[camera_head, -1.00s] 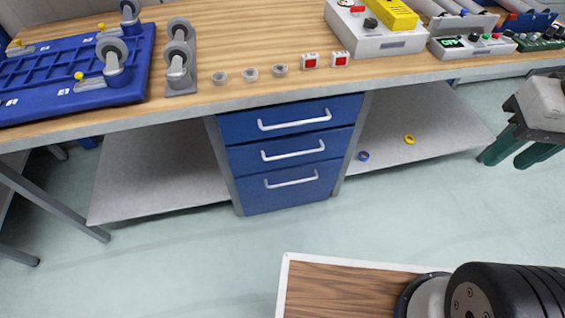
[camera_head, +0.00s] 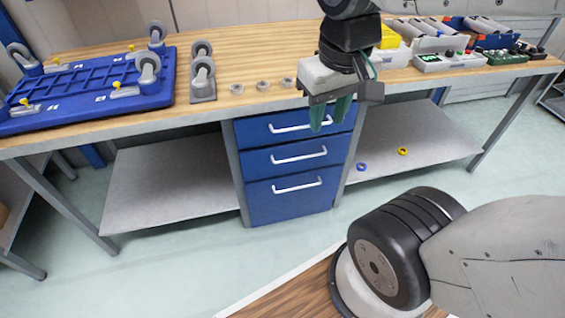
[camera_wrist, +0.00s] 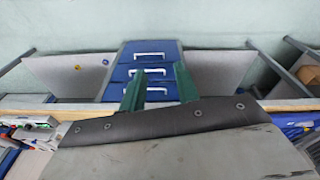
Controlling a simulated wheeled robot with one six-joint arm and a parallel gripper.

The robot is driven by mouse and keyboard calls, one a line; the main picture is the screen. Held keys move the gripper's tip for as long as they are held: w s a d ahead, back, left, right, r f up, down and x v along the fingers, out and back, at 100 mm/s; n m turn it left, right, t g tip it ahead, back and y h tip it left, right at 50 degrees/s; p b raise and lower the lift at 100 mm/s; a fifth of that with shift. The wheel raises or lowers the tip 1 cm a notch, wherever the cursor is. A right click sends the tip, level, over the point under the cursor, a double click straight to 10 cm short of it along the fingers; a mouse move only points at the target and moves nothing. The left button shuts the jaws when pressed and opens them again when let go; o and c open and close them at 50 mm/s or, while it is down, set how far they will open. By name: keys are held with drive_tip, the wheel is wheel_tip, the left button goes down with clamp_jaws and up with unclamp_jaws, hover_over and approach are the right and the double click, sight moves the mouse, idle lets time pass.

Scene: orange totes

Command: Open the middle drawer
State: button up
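A blue three-drawer cabinet hangs under the workbench in the head view, all drawers closed. The middle drawer (camera_head: 260,163) has a white bar handle (camera_head: 300,157). In the wrist view, which looks upside down, the middle drawer's handle (camera_wrist: 146,72) shows between my fingers. The top drawer (camera_head: 252,133) is above it and the bottom drawer (camera_head: 268,203) below. My gripper (camera_head: 329,124) has two green fingers pointing down, apart and empty. In the head view it overlaps the top drawer's right part. The wrist view also shows my gripper (camera_wrist: 158,69) open, not touching the middle handle.
The wooden bench top (camera_head: 240,50) has a front edge above the drawers. A blue tray with casters (camera_head: 90,90) is at the left. Grey shelves flank the cabinet; the right one (camera_head: 420,140) holds a blue ring (camera_head: 361,167) and a yellow ring (camera_head: 403,151). Floor in front is clear.

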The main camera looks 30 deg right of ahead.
drive_tip(key=w+d+f+m+h, duration=0.2)
drive_tip(key=w+d+f+m, duration=0.3)
drive_tip(key=w+d+f, duration=1.2)
drive_tip(key=m+t+y, duration=0.3)
drive_tip(key=m+t, duration=0.2)
drive_tip(key=t, duration=0.2)
hover_over(299, 158)
drive_tip(key=s+d, duration=0.4)
wheel_tip(299, 158, down, 26)
drive_tip(key=r, duration=0.1)
wheel_tip(299, 158, down, 6)
drive_tip(key=s+a+m+t+y, duration=0.1)
drive_tip(key=s+a+m+t, duration=0.2)
drive_tip(key=m+t, duration=0.4)
drive_tip(key=x, duration=0.7)
drive_tip(key=shift+w, duration=0.25)
